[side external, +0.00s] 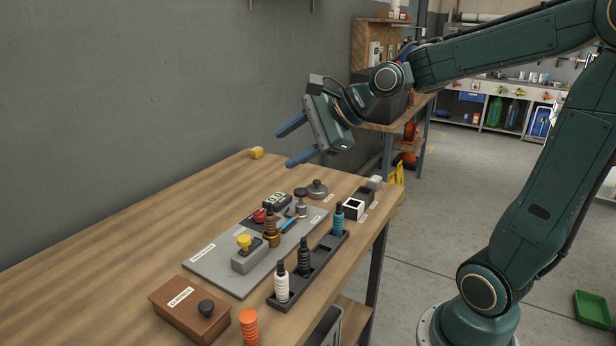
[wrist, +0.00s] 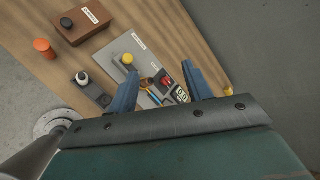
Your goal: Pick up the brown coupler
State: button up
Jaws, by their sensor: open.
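The brown coupler (side external: 270,222) is a ridged upright piece. It stands on a brass-coloured base on the grey board (side external: 205,267), beside the yellow-knobbed block. In the wrist view the spot between the fingers is small and cluttered, and I cannot clearly tell the coupler there. My gripper (side external: 286,147) is open and empty, well above the table and above the far part of the board. Its two blue fingers also show in the wrist view (wrist: 160,70), apart, with the board between and beyond them.
A dark tray (side external: 323,262) holds white, black and blue couplers in front of the board. A brown box (side external: 190,308) and an orange ridged piece (side external: 249,328) stand near the left. A yellow-knobbed block (side external: 248,257) is close to the brown coupler. The table's left part is clear.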

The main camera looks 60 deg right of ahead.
jog(key=w+d+m+t, duration=0.3)
jog(key=w+d+m, duration=0.2)
jog(key=m, duration=0.6)
send_near(264, 231)
jog(key=shift+w+r+y, duration=0.15)
jog(key=shift+w+r, duration=0.2)
jog(key=shift+w, duration=0.25)
jog(key=shift+w+r+y, duration=0.15)
jog(key=shift+w+r, duration=0.25)
jog(key=shift+w, duration=0.15)
jog(key=shift+x, duration=1.3)
jog(key=shift+x, duration=2.5)
jog(key=shift+a, duration=0.1)
